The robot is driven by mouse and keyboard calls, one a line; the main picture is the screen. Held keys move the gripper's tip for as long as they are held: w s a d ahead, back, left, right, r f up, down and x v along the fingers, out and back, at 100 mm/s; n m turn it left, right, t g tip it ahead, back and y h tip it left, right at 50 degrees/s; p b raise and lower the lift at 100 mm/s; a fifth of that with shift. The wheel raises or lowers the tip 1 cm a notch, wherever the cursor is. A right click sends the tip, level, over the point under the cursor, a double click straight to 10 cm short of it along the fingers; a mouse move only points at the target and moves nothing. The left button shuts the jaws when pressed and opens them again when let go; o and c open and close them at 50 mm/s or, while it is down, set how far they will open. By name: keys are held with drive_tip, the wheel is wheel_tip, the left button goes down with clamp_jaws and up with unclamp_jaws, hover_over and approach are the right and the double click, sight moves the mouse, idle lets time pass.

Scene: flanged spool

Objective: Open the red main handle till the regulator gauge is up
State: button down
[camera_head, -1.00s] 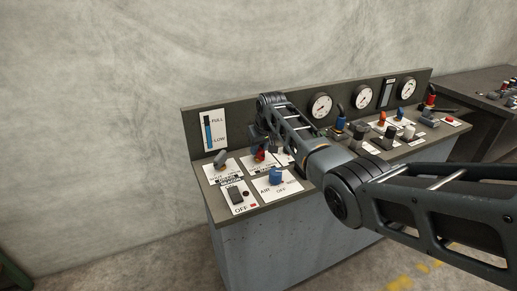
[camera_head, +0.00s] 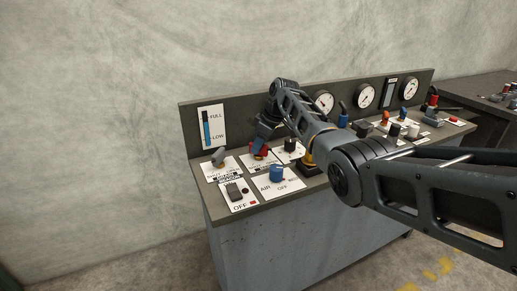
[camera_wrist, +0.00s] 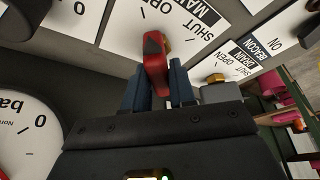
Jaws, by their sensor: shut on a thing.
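The red main handle (camera_wrist: 154,50) stands on a white plate marked MAIN, SHUT and OPEN in the wrist view. My gripper (camera_wrist: 156,72) has its two dark blue fingers on either side of the handle, shut on it. In the head view the red handle (camera_head: 259,150) is partly covered by my gripper (camera_head: 262,138). Several round gauges stand on the back panel, one (camera_head: 323,103) close behind my arm. The wrist view shows part of a gauge (camera_wrist: 22,130) with a 0 and "bar". I cannot tell which gauge is the regulator's, and needle readings are too small or cut off.
A grey-handled valve (camera_head: 218,156) is left of the red handle. A blue air knob (camera_head: 277,174), a black switch (camera_head: 234,192) and a black knob (camera_head: 290,145) are close by. The console's back panel (camera_head: 250,108) rises just behind.

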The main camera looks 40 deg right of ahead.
sight(267, 145)
idle(0.4)
drive_tip(key=c, duration=1)
unclamp_jaws()
drive_tip(key=shift+v, duration=3.9)
drive_tip(key=shift+w, duration=0.1)
